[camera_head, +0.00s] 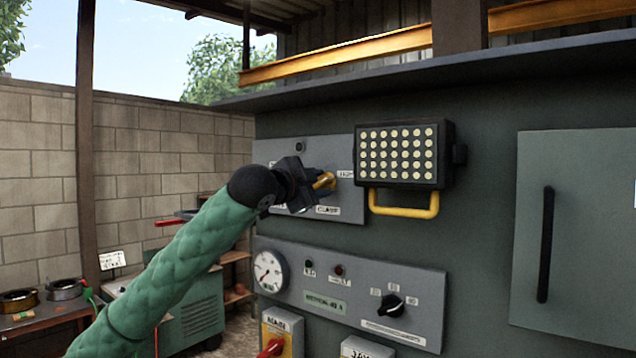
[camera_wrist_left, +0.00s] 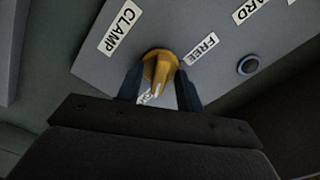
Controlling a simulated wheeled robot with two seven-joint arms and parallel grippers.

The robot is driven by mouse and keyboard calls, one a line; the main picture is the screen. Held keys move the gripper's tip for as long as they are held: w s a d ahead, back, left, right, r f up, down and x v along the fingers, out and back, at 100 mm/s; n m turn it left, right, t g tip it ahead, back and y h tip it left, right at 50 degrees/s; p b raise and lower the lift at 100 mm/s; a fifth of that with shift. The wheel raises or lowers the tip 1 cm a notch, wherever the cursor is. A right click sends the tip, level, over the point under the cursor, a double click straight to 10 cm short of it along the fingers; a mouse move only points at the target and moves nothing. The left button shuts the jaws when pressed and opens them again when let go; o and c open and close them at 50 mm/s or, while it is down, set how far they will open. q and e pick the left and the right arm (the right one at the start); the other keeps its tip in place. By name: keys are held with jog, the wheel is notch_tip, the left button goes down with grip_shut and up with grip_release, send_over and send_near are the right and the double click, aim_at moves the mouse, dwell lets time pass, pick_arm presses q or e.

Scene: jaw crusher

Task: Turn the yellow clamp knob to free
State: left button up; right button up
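The yellow clamp knob (camera_head: 325,181) sits on the upper grey panel in the head view. In the left wrist view the knob (camera_wrist_left: 160,68) lies between the two dark fingers of my left gripper (camera_wrist_left: 160,92). The fingers stand on either side of its raised grip, and a small gap seems to show beside it. A FREE label (camera_wrist_left: 201,47) is to the knob's upper right there, and a CLAMP label (camera_wrist_left: 119,28) to its upper left. Another label is partly hidden behind the knob and fingers. My left gripper (camera_head: 316,187) is also at the knob in the head view. My right gripper is out of view.
A lamp (camera_head: 402,152) with a yellow handle (camera_head: 403,210) juts out right of the knob. Below is a panel with a gauge (camera_head: 269,271) and a black selector (camera_head: 390,305). A cabinet door (camera_head: 580,230) is at the right. A round button (camera_wrist_left: 247,66) is near the knob.

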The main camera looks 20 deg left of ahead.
pick_arm(q)
grip_shut()
